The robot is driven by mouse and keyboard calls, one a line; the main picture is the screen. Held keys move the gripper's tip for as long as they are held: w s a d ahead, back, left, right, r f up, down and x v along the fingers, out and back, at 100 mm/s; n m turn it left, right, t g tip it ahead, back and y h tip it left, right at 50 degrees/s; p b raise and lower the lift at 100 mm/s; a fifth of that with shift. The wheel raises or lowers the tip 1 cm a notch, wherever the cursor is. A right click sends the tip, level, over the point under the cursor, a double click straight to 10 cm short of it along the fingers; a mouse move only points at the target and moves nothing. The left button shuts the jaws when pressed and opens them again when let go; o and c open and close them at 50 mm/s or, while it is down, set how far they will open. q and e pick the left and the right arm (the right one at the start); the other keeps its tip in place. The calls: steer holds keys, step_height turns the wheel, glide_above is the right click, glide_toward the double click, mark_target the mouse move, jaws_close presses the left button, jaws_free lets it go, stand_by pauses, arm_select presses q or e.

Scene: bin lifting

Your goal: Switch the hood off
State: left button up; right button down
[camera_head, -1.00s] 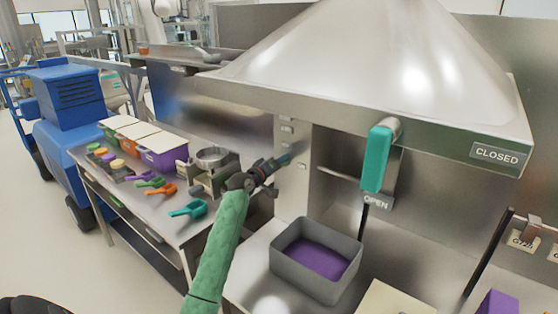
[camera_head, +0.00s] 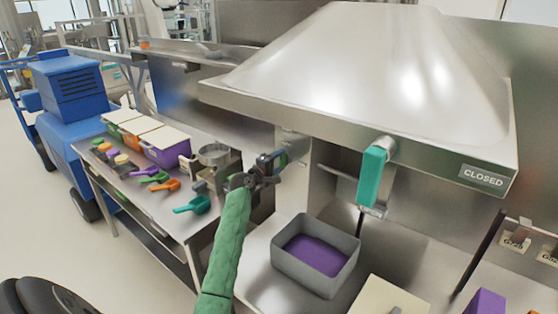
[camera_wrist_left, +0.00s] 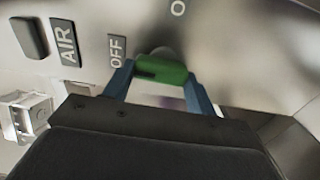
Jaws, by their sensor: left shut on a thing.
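The steel hood (camera_head: 370,70) hangs above the worktop. The hood's switch is a green knob (camera_wrist_left: 165,70) in the left wrist view, on a metal panel beside a label reading OFF (camera_wrist_left: 117,50). My left gripper (camera_head: 279,158) is at the panel under the hood's left side. Its blue fingers are shut on the green knob, one on each side. The knob is hidden by the gripper in the head view. My right gripper is not in view.
A teal handle (camera_head: 373,176) hangs at the hood's front edge, right of my left gripper. A CLOSED sign (camera_head: 483,177) is on the hood's right. A grey bin (camera_head: 316,277) with purple contents stands below. Scoops and bins cover the left table (camera_head: 160,211).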

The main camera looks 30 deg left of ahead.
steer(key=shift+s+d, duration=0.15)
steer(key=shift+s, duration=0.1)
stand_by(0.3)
arm_select(q)
steer(key=o, duration=1)
steer(key=shift+a, duration=0.1)
steer(key=shift+s, duration=0.1)
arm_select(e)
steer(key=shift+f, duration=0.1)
arm_select(q)
steer(key=shift+s+a+b, duration=0.15)
steer(key=shift+s+b, duration=0.65)
steer(key=shift+s, duration=1.15)
steer(key=shift+s+a+b, duration=0.15)
steer(key=shift+s+b, duration=0.6)
steer(key=shift+s, duration=1.15)
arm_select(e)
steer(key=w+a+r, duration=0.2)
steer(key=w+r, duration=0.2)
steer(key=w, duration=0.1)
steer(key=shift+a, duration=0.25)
arm_select(q)
steer(key=shift+f, duration=0.1)
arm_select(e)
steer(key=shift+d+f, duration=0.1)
